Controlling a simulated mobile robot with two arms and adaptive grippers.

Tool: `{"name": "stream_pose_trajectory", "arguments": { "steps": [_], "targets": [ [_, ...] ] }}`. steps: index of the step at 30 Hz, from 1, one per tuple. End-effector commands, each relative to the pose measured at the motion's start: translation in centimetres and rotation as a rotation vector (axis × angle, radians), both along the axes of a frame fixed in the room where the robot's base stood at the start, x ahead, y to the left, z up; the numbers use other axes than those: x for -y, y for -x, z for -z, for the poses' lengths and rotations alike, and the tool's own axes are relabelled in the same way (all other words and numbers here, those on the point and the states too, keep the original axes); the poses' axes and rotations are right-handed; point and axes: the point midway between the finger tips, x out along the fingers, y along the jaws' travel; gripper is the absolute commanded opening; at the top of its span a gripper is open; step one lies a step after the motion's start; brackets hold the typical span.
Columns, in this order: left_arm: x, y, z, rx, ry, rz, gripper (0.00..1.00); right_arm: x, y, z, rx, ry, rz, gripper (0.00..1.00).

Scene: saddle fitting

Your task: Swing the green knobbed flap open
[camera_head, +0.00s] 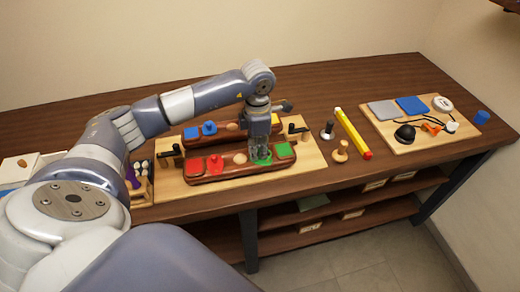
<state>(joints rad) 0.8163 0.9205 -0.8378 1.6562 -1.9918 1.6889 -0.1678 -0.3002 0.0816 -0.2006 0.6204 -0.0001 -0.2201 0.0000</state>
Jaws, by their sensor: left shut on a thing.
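The green flap (284,150) lies at the right end of the front brown block (222,174) on a light wooden board. My left gripper (262,158) points down over the green part of that block. It is shut at the green knob, which is mostly hidden by the fingers. The red flap (195,166) and red knob (215,163) sit at the left end of the same block. My right gripper is not in view.
A second brown block behind carries a blue knob (209,128) and a yellow part. Black clamps stand on the board (310,162). To the right are a wooden peg (340,152), a yellow bar (353,133) and a tool board (460,128).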

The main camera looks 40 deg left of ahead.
Motion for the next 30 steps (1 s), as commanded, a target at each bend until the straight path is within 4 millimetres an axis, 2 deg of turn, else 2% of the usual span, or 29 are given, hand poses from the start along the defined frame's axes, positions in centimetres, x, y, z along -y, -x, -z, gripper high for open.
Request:
{"name": "stream_pose_trajectory", "arguments": {
  "steps": [12,30],
  "targets": [
    [0.3,1.2,0.1,0.002,0.0,-0.393,0.0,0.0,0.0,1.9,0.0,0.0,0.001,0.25],
    [1.4,2.4,0.0,0.003,0.001,-0.907,0.0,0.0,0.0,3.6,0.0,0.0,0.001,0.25]
  ]
}}
